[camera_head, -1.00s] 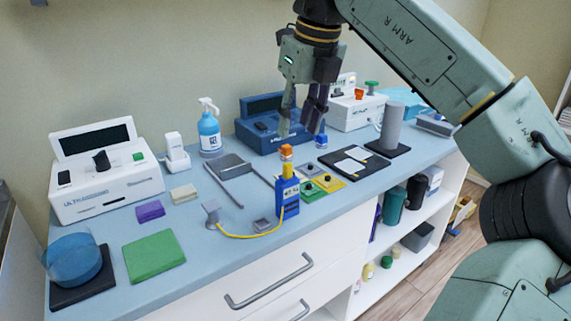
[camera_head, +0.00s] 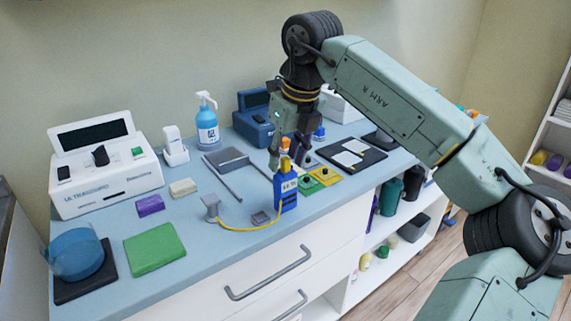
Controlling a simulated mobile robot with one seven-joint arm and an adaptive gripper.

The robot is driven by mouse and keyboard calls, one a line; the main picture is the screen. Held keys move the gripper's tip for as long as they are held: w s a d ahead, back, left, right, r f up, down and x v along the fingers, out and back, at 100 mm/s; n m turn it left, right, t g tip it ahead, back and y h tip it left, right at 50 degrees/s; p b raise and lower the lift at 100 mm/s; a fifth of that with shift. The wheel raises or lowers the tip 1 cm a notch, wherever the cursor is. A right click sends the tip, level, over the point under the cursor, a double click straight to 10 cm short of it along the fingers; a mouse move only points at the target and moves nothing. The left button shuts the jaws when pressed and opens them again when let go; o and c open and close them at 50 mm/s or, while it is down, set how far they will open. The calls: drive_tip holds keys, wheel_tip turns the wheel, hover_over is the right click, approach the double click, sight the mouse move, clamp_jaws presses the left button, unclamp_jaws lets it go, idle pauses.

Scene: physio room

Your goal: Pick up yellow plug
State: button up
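A yellow plug-like piece (camera_head: 285,164) stands on top of an upright blue handheld unit (camera_head: 287,192) near the counter's front edge. An orange piece (camera_head: 285,144) shows just above it; I cannot tell whether the two are joined. My gripper (camera_head: 288,160) points down here, its fingers spread, one on each side of the yellow and orange pieces in the picture. It looks open and holds nothing that I can see. Whether the fingers touch the yellow piece, or are behind it, is unclear.
A yellow cable (camera_head: 245,229) runs from the unit toward a small grey stand (camera_head: 212,208). Green (camera_head: 308,185) and yellow (camera_head: 326,176) plates and a black board (camera_head: 352,157) lie to the right. A metal frame (camera_head: 227,160) lies left. The counter's front edge is close.

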drive_tip(key=shift+c, duration=0.3)
clamp_jaws()
drive_tip(key=shift+r, duration=0.1)
